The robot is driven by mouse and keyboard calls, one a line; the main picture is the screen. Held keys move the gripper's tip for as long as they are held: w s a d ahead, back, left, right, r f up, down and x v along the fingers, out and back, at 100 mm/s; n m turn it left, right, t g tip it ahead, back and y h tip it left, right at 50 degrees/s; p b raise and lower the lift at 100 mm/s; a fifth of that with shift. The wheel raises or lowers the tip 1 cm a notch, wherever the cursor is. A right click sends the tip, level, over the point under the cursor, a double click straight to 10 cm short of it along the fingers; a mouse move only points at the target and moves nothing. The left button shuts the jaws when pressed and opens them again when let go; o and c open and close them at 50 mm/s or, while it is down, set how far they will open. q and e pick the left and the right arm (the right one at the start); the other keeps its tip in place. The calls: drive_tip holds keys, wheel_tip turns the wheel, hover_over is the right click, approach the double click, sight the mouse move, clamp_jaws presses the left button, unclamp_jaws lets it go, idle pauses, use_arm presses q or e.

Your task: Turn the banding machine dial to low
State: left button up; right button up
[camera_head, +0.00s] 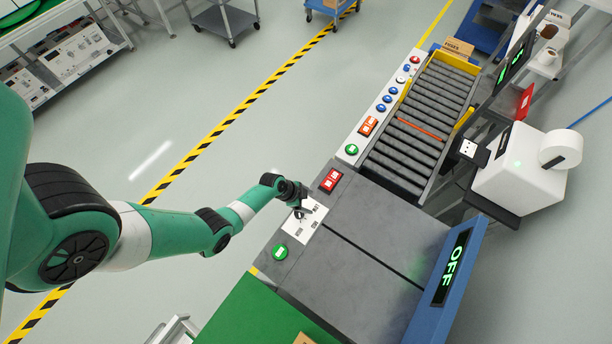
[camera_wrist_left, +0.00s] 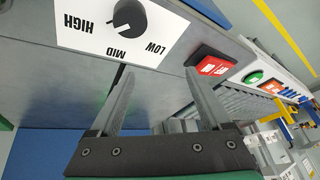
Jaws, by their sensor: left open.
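The banding machine dial (camera_wrist_left: 128,14) is a round black knob on a white panel (camera_wrist_left: 85,35) marked HIGH, MID and LOW. A small white mark on the knob's lower side faces roughly toward MID, but its exact angle is hard to tell. In the head view the panel (camera_head: 310,222) lies on the machine's near left edge, and my left gripper (camera_head: 301,206) hangs over it, hiding the dial. In the left wrist view the fingers of my left gripper (camera_wrist_left: 158,78) are apart with nothing between them, below the knob in the picture and not around it. My right gripper is not in view.
A red switch (camera_head: 330,180) and a green button (camera_head: 280,252) flank the panel. The machine's display (camera_head: 452,268) reads OFF. A roller conveyor (camera_head: 420,130) runs behind, with a white label printer (camera_head: 520,170) to its right. The floor on the left is open.

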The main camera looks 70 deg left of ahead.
sight(299, 213)
use_arm(q)
drive_tip(key=s+r+n+g+p, duration=0.1)
drive_tip(key=s+r+n+p, duration=0.1)
drive_tip(key=s+r+p, duration=0.55)
use_arm(e)
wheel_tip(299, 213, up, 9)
drive_tip(key=b, duration=0.2)
use_arm(q)
drive_tip(key=b+x, duration=0.3)
drive_tip(key=x, duration=0.1)
drive_tip(key=s+b+x, duration=0.1)
drive_tip(key=b+x, duration=0.2)
drive_tip(key=x, duration=0.2)
drive_tip(key=s+f+b+x, duration=0.1)
drive_tip(key=b+x, duration=0.2)
drive_tip(key=x, duration=0.1)
drive_tip(key=shift+f, duration=0.35)
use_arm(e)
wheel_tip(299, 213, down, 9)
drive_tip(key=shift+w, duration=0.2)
use_arm(q)
drive_tip(key=shift+r, duration=0.1)
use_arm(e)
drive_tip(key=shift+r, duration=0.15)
use_arm(q)
clamp_jaws()
